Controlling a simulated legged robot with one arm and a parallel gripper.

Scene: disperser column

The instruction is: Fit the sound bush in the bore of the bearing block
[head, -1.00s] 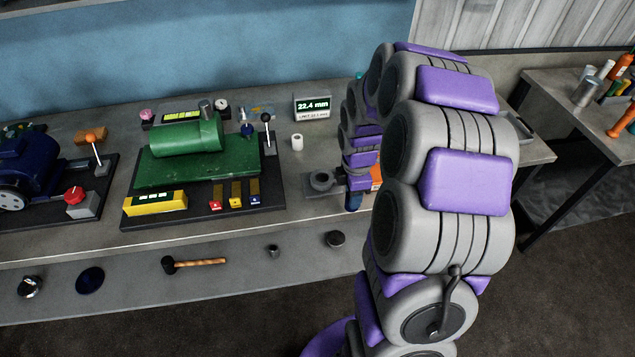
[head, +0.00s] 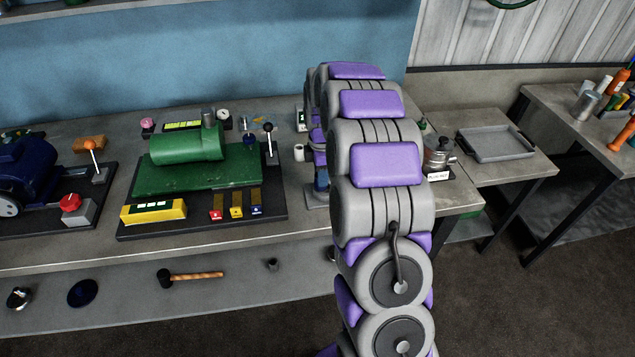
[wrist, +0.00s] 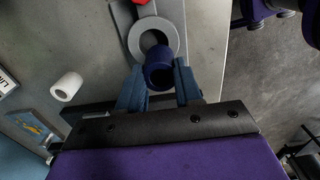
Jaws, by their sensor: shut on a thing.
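My gripper (wrist: 159,84) is shut on a dark blue bush (wrist: 159,68), held between its two blue fingers. The grey ring-shaped bearing block (wrist: 172,28) lies just beyond it in the wrist view. The bush overlaps the near edge of the ring in this view; I cannot tell whether they touch. The bore shows partly open beyond the bush. A white bush (wrist: 67,86) lies apart on the bench, to the left. It also shows in the head view (head: 299,152), beside my arm. My arm hides most of the block and the gripper in the head view.
A green machine (head: 190,175) on a black base stands left of my arm. A display (head: 301,120) is mostly hidden behind my arm. A grey tray (head: 497,146) and a metal pot (head: 437,155) stand to the right. A mallet (head: 190,276) lies on the lower shelf.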

